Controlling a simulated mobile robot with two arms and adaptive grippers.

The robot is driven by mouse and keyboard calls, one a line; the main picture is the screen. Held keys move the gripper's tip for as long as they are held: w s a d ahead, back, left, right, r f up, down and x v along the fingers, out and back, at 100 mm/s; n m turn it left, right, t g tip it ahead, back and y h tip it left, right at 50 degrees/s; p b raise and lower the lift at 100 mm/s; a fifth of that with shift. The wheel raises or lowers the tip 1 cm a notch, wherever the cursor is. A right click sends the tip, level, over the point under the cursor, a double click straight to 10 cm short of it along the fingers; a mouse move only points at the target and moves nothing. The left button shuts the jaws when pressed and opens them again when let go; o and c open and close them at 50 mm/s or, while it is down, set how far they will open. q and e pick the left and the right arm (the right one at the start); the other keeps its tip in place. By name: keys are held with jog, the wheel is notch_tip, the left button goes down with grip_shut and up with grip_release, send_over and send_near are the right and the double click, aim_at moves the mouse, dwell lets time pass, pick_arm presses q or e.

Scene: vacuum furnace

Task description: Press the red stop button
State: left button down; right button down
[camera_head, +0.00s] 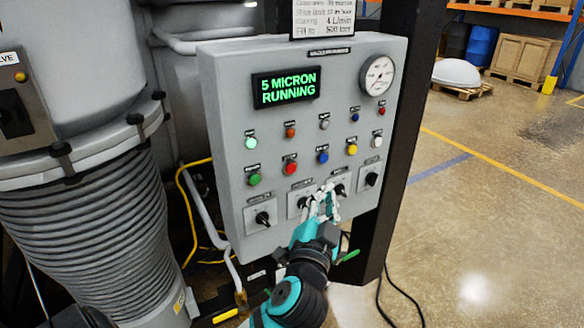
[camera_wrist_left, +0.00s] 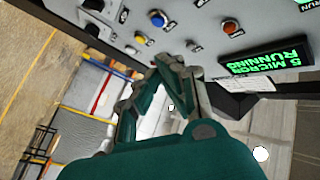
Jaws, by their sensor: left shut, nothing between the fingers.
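The red button (camera_head: 290,168) is on the grey control panel (camera_head: 225,120), in the lower row of buttons between a green and a blue one. My left gripper (camera_head: 330,190) is in front of the panel's lower right part, below and to the right of the red button. Its fingers are shut and empty, and they overlap the selector switches in the picture. Contact with the panel cannot be told. In the left wrist view the shut fingertips (camera_wrist_left: 167,66) show below the panel's lamps; I cannot make out the red button there. My right gripper is not in view.
The panel has a green display (camera_head: 286,88) reading "5 MICRON RUNNING", a gauge (camera_head: 378,75), several lamps and selector switches. A dark post (camera_head: 397,150) stands along its right side. A ribbed duct (camera_head: 95,235) stands at left. The floor at right is open.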

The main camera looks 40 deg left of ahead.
pick_arm(q)
jog(key=shift+a+r, duration=0.1)
dwell(0.3)
jog(key=w+a, duration=0.3)
jog(key=a, duration=0.5)
jog(key=shift+w+p, duration=0.2)
jog(key=shift+p, duration=0.1)
dwell(1.2)
jog(key=shift+w+a, duration=0.15)
jog(key=shift+a, duration=0.2)
jog(key=shift+w+a, duration=0.15)
jog(key=shift+a, duration=0.2)
dwell(0.6)
jog(key=shift+d, duration=0.1)
dwell(0.3)
jog(key=shift+s+d, duration=0.3)
jog(key=shift+d, duration=0.35)
jog(key=shift+s+d, duration=0.35)
jog(key=shift+d, duration=0.4)
jog(key=shift+s+d, duration=0.3)
jog(key=shift+d, duration=0.5)
jog(key=shift+s+d, duration=0.35)
jog(key=shift+d, duration=0.4)
